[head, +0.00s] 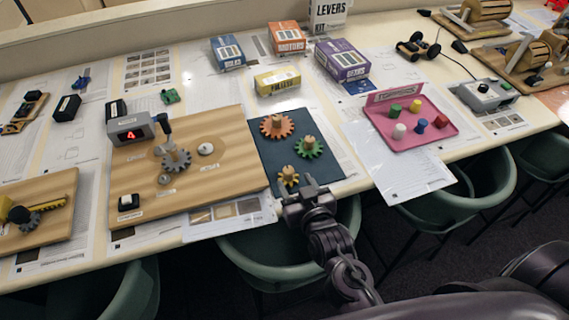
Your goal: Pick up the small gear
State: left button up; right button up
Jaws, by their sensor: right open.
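A small yellow gear (288,179) with a wooden knob lies on the dark blue mat (318,172), near its front left edge. A larger orange gear (267,127) and a green gear (318,150) lie farther back on the same mat, each with a knob. My right gripper (307,187) is open at the mat's front edge, just to the right of the yellow gear and close to it. It covers part of the mat's edge. I cannot tell whether it touches the gear. My left gripper is not in view.
A wooden board (220,137) with a grey gear (176,161) and a red display stands left of the mat. A pink tray (440,137) with several coloured pegs is to the right. Several kit boxes stand behind. Green chairs (275,262) are below the table's front edge.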

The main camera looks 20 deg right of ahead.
aim_at(290, 175)
jog(key=shift+p+x, duration=0.5)
jog(key=shift+x, duration=0.4)
jog(key=p+x, duration=0.1)
jog(key=x, duration=0.1)
jog(key=shift+w+a+f, duration=0.1)
jog(key=shift+w, duration=0.3)
jog(key=shift+x, duration=0.75)
jog(key=shift+s+f, duration=0.1)
jog(key=shift+f, duration=0.05)
jog(key=c, duration=0.5)
jog(key=shift+c, duration=1.2)
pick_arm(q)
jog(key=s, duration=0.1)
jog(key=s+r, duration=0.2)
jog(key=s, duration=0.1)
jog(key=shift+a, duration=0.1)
pick_arm(e)
jog(key=c, duration=0.3)
